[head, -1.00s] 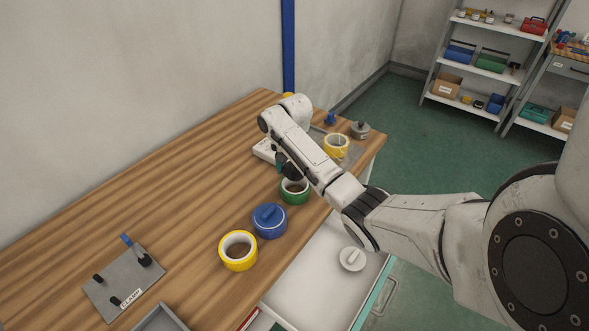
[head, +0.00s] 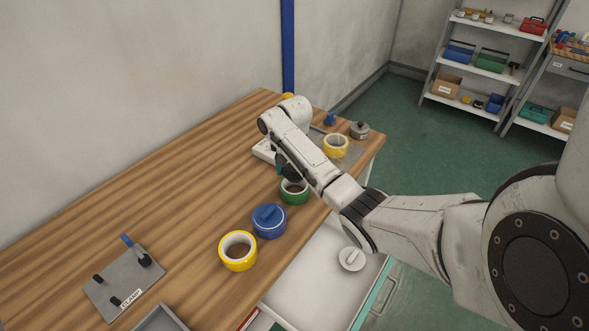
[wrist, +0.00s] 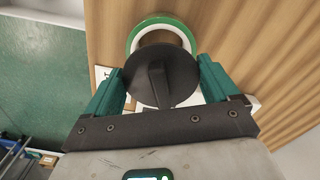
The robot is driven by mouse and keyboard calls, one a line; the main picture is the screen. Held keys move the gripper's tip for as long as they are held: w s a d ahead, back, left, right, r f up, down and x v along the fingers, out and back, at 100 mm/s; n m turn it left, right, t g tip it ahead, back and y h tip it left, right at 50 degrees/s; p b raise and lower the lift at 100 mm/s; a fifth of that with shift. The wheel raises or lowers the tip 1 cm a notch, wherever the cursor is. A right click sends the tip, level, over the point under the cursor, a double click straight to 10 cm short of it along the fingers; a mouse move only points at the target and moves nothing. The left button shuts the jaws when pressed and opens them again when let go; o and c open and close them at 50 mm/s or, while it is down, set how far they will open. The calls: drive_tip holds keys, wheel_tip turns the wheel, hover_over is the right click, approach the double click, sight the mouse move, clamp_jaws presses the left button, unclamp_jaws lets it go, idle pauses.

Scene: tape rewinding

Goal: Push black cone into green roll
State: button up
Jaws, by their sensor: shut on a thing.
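The green roll (head: 294,192) lies flat on the wooden table; its white inner ring shows. It also shows at the top of the wrist view (wrist: 160,24). My gripper (wrist: 161,84) is shut on the black cone (wrist: 148,84), a dark round disc with a raised ridge across it, held between the green fingers. In the wrist view the cone covers the near part of the green roll's opening. I cannot tell whether the cone touches the roll. In the head view my arm hides the cone.
A blue roll with a blue handled cone in it (head: 268,220) and a yellow roll (head: 238,251) stand in front of the green roll. A clamp plate (head: 124,282) is at the left. An open drawer (head: 310,290) holds a white cone (head: 351,258). Another yellow roll (head: 335,147) stands behind my arm.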

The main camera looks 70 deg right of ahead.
sight(295, 179)
drive_tip(key=shift+f+b, duration=0.65)
drive_tip(key=shift+f, duration=0.65)
drive_tip(key=shift+f, duration=0.3)
drive_tip(key=shift+f+b, duration=0.3)
drive_tip(key=shift+f, duration=0.05)
drive_tip(key=shift+f, duration=0.25)
drive_tip(key=shift+f, duration=0.15)
